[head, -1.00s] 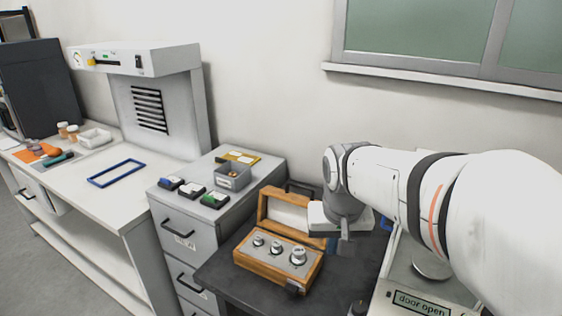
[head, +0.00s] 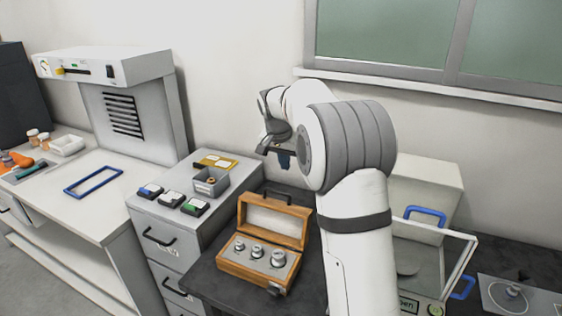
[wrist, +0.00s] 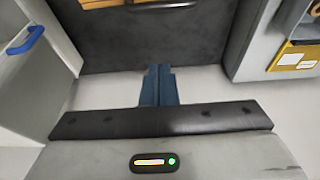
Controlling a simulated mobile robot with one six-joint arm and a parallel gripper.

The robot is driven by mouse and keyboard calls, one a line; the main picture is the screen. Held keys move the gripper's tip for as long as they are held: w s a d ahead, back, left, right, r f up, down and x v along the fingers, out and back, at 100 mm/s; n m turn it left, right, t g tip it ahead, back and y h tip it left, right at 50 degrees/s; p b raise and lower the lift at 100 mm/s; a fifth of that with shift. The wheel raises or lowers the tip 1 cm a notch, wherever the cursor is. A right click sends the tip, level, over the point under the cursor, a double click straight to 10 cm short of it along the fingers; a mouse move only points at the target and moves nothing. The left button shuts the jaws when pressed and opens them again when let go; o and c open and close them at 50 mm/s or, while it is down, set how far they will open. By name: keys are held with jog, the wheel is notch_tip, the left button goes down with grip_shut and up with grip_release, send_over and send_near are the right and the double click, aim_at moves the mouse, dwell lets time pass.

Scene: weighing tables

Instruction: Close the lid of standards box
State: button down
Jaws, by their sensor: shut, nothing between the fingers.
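The wooden standards box (head: 255,283) stands on the dark table with its lid (head: 273,219) open, raised at the back edge. Several metal weights show inside, among them a larger one (head: 278,259) on the right. My gripper (head: 284,162) is above and behind the raised lid in the head view, apart from it. Its blue fingers (wrist: 158,86) are together with nothing between them in the wrist view. A strip of wood, likely the box (wrist: 100,3), is cut off at the top of the wrist view.
A grey drawer cabinet (head: 160,228) stands left of the box, with a grey bin (head: 211,182) and a yellow tray (head: 214,163) on top. A glass-sided balance (head: 425,255) with blue handles stands to the right. The wall is close behind.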

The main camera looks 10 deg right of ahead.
notch_tip(320, 180, down, 6)
jog(key=s+a+p, duration=0.1)
jog(key=p, duration=0.1)
jog(key=shift+s+f, duration=0.2)
jog(key=shift+s, duration=0.05)
jog(key=shift+a, duration=0.1)
